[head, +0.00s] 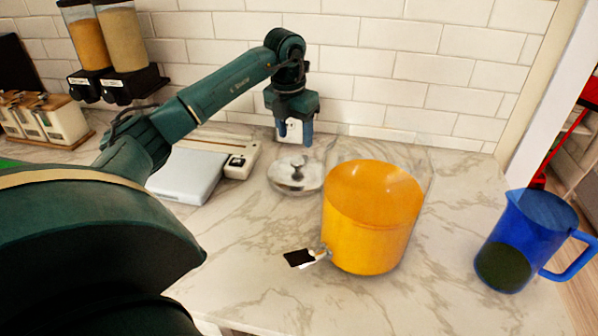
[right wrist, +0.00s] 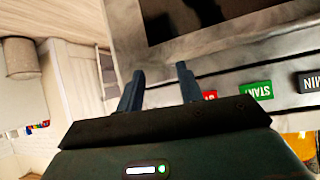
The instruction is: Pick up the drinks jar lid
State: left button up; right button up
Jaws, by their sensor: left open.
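The drinks jar lid (head: 296,176) is a round silver lid with a small knob, lying flat on the marble counter in the head view. The orange drinks jar (head: 368,225), open at the top and with a small tap low on its side, stands to its right. My left gripper (head: 295,134) points down above the lid, apart from it. It is open, with nothing between its fingers. My right gripper (right wrist: 159,80) shows only in the right wrist view, with its fingers apart and empty.
A blue jug (head: 526,242) stands at the counter's right. A white scale-like device (head: 190,174) and a beige device (head: 240,160) lie left of the lid. Cereal dispensers (head: 125,40) stand at the back left. The right wrist view shows an appliance with a START button (right wrist: 253,92).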

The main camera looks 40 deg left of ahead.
aim_at(297, 161)
pick_arm(q)
jog(key=f, duration=0.2)
jog(key=f+p, duration=0.1)
jog(key=f, duration=0.2)
jog(key=w+f, duration=0.1)
jog(key=f, duration=0.1)
jog(key=shift+f, duration=0.35)
jog(key=shift+a, duration=0.1)
grip_shut()
